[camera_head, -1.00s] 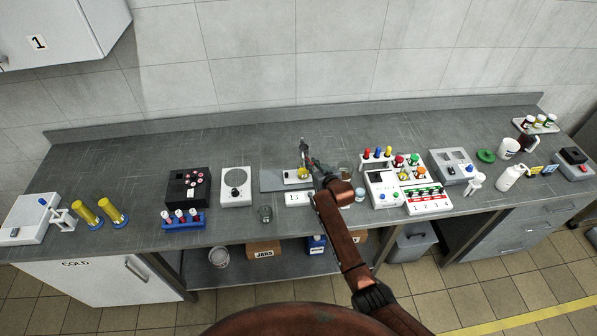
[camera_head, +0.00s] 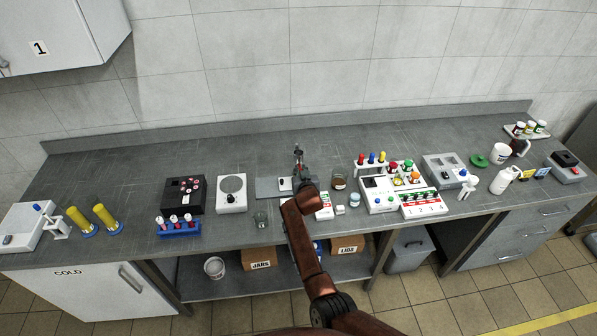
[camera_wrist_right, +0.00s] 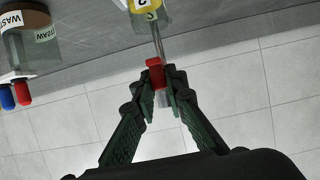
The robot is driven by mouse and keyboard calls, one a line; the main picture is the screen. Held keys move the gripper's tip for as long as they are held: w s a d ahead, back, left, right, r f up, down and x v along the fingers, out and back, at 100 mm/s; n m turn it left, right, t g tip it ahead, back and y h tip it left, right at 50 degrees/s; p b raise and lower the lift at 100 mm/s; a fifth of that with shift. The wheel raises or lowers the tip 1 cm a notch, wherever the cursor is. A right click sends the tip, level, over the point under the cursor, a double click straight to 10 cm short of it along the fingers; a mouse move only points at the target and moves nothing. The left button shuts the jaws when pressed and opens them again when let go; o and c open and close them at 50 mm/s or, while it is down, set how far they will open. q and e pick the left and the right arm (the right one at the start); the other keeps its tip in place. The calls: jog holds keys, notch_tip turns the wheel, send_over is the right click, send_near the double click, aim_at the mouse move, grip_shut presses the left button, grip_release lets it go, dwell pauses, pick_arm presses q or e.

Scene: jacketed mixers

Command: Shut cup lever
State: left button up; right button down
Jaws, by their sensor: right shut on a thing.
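The cup lever is a thin metal rod with a red grip (camera_wrist_right: 155,72) in the right wrist view. It runs up to a yellow and white labelled part (camera_wrist_right: 146,8) at the top edge. My right gripper (camera_wrist_right: 160,88) has its dark green fingers shut on the lever at the red grip. In the head view my right gripper (camera_head: 299,163) is over the grey mixer base (camera_head: 268,188) in the middle of the bench. My brown arm hides much of the mixer and its cup there. My left gripper is in neither view.
A brown jar (camera_head: 339,183) stands just right of my arm, with a white-and-green panel (camera_head: 325,206) in front. A small glass (camera_head: 261,218) and a white round-topped device (camera_head: 232,193) stand to the left. The bench behind the mixer is clear.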

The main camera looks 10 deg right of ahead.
jog(key=c, duration=1.9)
grip_release()
jog(key=shift+c, duration=0.2)
notch_tip(320, 180, up, 10)
jog(key=shift+r, duration=0.1)
